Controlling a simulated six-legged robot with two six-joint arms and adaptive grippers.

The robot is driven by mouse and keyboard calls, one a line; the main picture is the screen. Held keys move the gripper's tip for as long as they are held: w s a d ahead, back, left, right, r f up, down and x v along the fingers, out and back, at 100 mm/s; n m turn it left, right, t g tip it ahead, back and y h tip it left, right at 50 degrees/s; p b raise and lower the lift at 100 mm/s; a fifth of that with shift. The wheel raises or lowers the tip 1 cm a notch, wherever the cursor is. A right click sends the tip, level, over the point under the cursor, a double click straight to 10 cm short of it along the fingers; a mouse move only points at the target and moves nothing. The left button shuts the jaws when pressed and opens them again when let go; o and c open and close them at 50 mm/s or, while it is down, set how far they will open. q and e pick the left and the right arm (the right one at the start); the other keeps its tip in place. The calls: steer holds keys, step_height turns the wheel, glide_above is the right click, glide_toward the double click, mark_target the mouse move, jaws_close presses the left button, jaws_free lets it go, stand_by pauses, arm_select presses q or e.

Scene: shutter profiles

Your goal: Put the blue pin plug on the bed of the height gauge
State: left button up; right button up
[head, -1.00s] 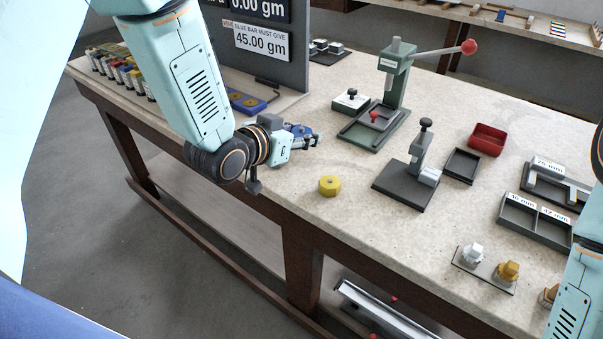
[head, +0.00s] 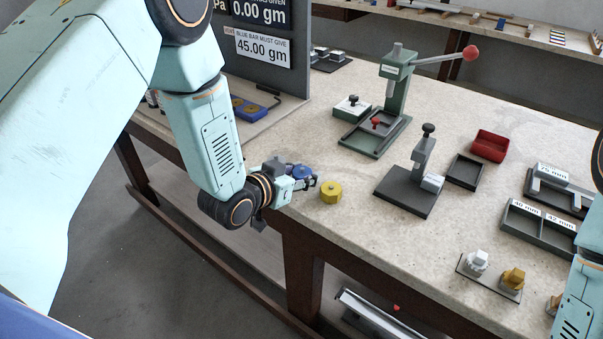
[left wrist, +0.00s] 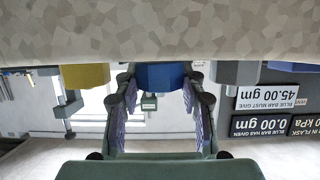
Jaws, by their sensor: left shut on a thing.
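The blue pin plug (head: 302,172) is between the fingers of my left gripper (head: 309,182), which is shut on it, low over the table near the front edge. In the left wrist view, which is upside down, the blue plug (left wrist: 160,76) shows between the two fingers. I cannot tell if it touches the table. A dark grey stand with a post and black knob, apparently the height gauge (head: 405,190), stands to the right. A pale block is beside its post, and the front of its bed is bare. My right gripper is out of view.
A yellow hexagonal plug (head: 331,192) stands just right of my left gripper. A green lever press (head: 397,90) stands behind. A dark tray (head: 464,171) and a red tray (head: 490,145) lie beyond the gauge. Table between yellow plug and gauge is clear.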

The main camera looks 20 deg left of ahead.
mark_target(298, 178)
arm_select(q)
steer(key=shift+f, duration=0.2)
steer(key=o, duration=1.2)
steer(key=v, duration=0.8)
steer(key=shift+d+r, duration=0.1)
steer(key=shift+d, duration=0.1)
